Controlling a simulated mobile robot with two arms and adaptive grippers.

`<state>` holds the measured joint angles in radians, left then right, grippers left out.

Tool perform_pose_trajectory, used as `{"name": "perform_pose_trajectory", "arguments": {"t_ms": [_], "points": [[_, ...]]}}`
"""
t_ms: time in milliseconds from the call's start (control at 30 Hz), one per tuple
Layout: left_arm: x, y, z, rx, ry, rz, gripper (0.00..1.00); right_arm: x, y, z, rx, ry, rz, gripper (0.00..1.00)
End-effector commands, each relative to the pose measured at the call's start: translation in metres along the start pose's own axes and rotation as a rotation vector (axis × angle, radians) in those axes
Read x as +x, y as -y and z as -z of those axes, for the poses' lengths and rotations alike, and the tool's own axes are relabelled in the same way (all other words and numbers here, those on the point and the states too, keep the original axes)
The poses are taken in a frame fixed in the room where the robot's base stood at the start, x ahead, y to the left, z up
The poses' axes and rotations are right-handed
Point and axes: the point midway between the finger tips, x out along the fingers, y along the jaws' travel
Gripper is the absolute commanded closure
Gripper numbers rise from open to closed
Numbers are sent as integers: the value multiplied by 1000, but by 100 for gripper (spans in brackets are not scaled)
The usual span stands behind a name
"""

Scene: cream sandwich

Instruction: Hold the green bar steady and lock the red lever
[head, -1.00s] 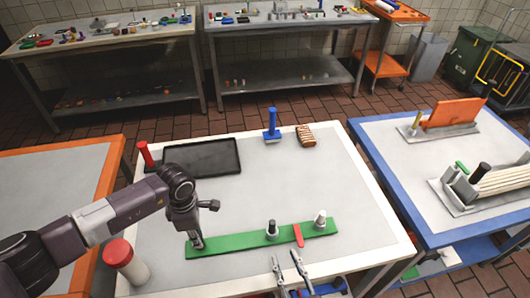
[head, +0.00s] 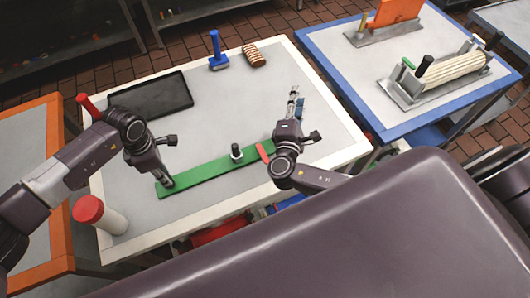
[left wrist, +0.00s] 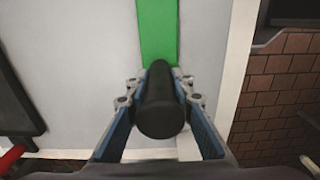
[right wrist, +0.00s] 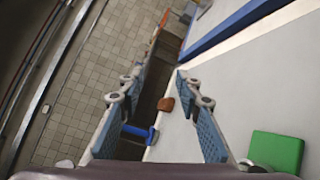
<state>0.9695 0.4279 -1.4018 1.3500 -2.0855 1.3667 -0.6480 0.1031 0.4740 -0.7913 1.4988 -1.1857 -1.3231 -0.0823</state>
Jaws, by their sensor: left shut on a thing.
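The green bar (head: 205,174) lies across the front of the white-edged table. My left gripper (head: 167,184) is shut on an upright black handle at the bar's left end; the left wrist view shows this handle (left wrist: 162,108) between the fingers, over the bar (left wrist: 158,30). The red lever (head: 262,152) lies across the bar, right of a short black-topped post (head: 237,152). My right gripper (head: 296,100) is open and empty above the table, beyond the lever. Its arm hides the bar's right end; a green piece, probably that end, shows in the right wrist view (right wrist: 277,150).
A black tray (head: 152,96), a blue-handled scraper (head: 217,50) and a brown brush (head: 254,56) lie at the back. A red-capped white cylinder (head: 100,215) stands front left. A blue-edged table (head: 345,75) stands to the right. The table's middle is clear.

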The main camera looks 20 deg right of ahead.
Motion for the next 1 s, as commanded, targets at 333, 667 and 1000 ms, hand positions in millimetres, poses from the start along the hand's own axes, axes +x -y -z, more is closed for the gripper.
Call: {"name": "perform_pose_trajectory", "arguments": {"t_ms": [333, 667, 1000], "points": [[0, 0, 0, -1, 1, 0, 100, 40, 1, -23, 607, 216, 380, 68], [0, 0, -1, -1, 1, 0, 100, 16, -13, -3, 1040, 389, 775, 68], [0, 0, -1, 0, 1, 0, 100, -90, -23, 45, 1120, 454, 1312, 68]]}}
